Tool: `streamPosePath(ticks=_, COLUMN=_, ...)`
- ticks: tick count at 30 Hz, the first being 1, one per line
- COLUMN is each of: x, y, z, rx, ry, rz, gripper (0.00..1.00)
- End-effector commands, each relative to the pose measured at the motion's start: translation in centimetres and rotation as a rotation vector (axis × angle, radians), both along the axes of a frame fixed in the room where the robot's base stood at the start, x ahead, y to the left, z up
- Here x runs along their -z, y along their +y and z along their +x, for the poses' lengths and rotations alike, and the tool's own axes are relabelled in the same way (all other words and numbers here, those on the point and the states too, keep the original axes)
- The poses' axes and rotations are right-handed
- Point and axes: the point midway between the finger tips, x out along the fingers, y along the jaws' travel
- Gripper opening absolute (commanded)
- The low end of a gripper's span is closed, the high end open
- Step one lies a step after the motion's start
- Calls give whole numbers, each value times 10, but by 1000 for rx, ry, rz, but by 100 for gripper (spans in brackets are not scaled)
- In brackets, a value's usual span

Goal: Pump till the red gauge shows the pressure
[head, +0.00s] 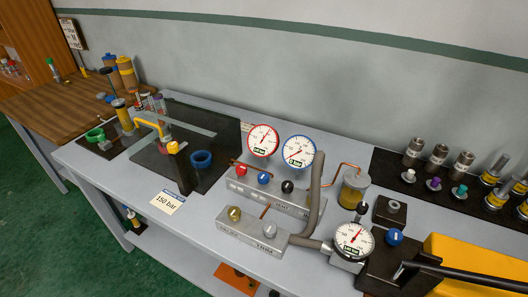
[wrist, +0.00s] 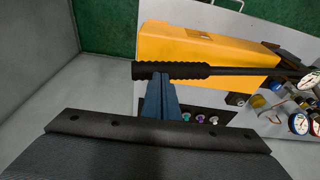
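The red-rimmed gauge (head: 263,140) stands on the grey manifold block in the head view; its needle points up and slightly right, and its small readout is unreadable. A card (head: 167,202) reads 150 bar. The yellow pump (head: 470,262) is at the lower right, with a black lever. In the wrist view the lever's ribbed black grip (wrist: 180,70) lies across the picture in front of the yellow pump body (wrist: 200,47). My gripper (wrist: 161,80) has its blue-grey fingers together, tips at the grip; contact is hard to tell. My gripper is not in the head view.
A blue-rimmed gauge (head: 299,151) stands beside the red one. Another gauge (head: 353,240) sits near the pump. Red, blue and black knobs line the manifold (head: 280,194). A grey hose (head: 318,190) loops down from it. Metal cylinders (head: 438,155) stand on a black mat at right.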

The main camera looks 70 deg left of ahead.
Motion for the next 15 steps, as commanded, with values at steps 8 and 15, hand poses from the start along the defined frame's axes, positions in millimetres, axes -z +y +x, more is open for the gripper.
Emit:
streamPosePath(ticks=8, x=5, y=-1, z=0, rx=0, ry=1, rz=0, gripper=0)
streamPosePath(ticks=15, x=-17, y=3, z=-5, rx=-1, ry=2, rz=-1, gripper=0)
